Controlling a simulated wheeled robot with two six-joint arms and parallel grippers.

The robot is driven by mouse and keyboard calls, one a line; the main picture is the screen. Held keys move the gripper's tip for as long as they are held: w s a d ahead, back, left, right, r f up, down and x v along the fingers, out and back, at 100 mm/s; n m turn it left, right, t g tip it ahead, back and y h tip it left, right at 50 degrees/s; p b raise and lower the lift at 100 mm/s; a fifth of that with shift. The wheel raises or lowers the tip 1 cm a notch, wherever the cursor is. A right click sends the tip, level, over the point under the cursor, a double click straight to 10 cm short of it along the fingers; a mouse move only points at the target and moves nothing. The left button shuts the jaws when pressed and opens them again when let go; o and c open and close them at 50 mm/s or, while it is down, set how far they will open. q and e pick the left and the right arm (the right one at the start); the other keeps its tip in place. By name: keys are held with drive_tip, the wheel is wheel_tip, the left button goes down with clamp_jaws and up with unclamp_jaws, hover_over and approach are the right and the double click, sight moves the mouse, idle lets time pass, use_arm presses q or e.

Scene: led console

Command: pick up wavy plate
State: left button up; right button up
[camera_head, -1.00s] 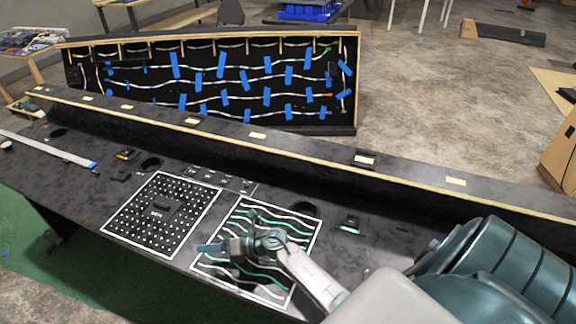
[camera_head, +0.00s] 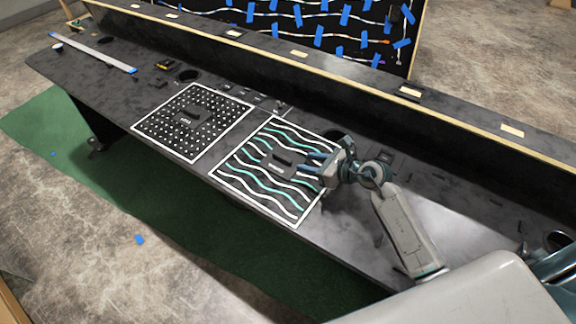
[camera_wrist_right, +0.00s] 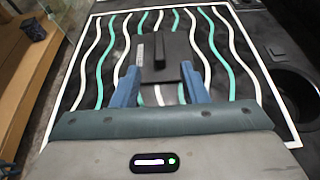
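The wavy plate (camera_head: 241,178) is a black square with a white border and white and teal wavy lines, lying flat on the dark console. A small black handle (camera_head: 284,158) stands at its middle. My right gripper (camera_head: 309,164) is over the plate's right part, its blue fingers pointing left toward the handle. In the right wrist view, the fingers (camera_wrist_right: 161,72) are spread apart and empty. The handle (camera_wrist_right: 159,50) is ahead, between their lines, and the plate (camera_wrist_right: 226,62) spreads around it. My left gripper is not in view.
A dotted plate (camera_head: 165,127) with its own handle lies left of the wavy plate. A long raised ledge (camera_head: 290,72) runs behind both. Round dark holes and small parts dot the console. A white strip (camera_head: 95,52) lies at the far left.

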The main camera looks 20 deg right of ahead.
sight(285, 158)
drive_tip(key=x, duration=0.3)
drive_tip(key=shift+w+a, duration=0.25)
drive_tip(key=shift+w, duration=0.05)
drive_tip(key=shift+w+a+f+p, duration=0.2)
drive_tip(key=shift+w+a+p, duration=0.1)
drive_tip(key=shift+w+p, duration=0.2)
drive_tip(key=p+x, duration=0.1)
drive_tip(key=x, duration=0.3)
drive_tip(key=shift+a+f, duration=0.1)
drive_tip(key=shift+f, duration=0.1)
drive_tip(key=shift+c, duration=0.4)
clamp_jaws()
drive_tip(key=shift+r, duration=0.15)
